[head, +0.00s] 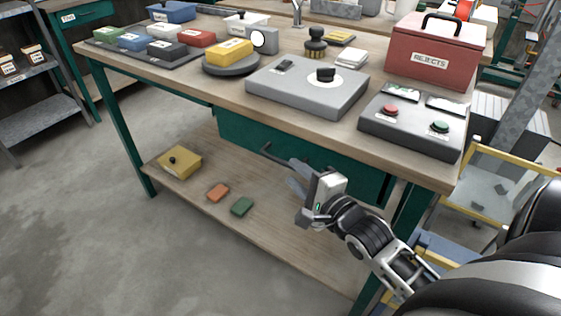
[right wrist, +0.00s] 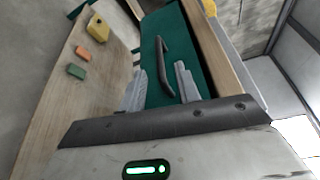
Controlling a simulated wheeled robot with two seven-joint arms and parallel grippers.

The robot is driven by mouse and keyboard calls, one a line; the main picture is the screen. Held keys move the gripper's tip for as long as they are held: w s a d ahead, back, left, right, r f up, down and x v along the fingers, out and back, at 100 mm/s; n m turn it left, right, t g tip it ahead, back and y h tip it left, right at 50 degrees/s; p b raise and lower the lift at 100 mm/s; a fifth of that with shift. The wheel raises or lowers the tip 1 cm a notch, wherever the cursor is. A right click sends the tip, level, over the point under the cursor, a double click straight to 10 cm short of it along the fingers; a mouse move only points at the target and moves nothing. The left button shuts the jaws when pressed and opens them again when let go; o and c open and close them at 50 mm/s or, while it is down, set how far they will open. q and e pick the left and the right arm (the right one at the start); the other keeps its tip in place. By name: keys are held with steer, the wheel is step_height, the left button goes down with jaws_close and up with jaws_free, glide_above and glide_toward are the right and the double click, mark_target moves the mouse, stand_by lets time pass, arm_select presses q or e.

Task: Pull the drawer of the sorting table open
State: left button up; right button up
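The sorting table (head: 225,92) has a wooden top and dark green legs. Its dark green drawer (head: 235,130) hangs under the top and looks closed; its front also shows in the right wrist view (right wrist: 152,22). A dark bar handle (head: 272,155) runs along the drawer front. My right gripper (head: 298,178) is in front of the drawer, by the handle. In the right wrist view its fingers (right wrist: 160,78) are apart, and the handle (right wrist: 164,62) shows in the gap between them, not gripped. Whether the fingers touch it cannot be told. My left gripper is out of view.
A lower shelf (head: 250,225) carries a yellow box (head: 180,162), an orange block (head: 218,192) and a green block (head: 242,206). On the top stand a red rejects box (head: 425,62), a button panel (head: 412,122) and a grey scale-like unit (head: 305,90). The floor in front is clear.

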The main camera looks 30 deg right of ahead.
mark_target(284, 164)
steer(key=w, duration=0.6)
steer(key=shift+w+f, duration=0.25)
steer(key=shift+f, duration=0.05)
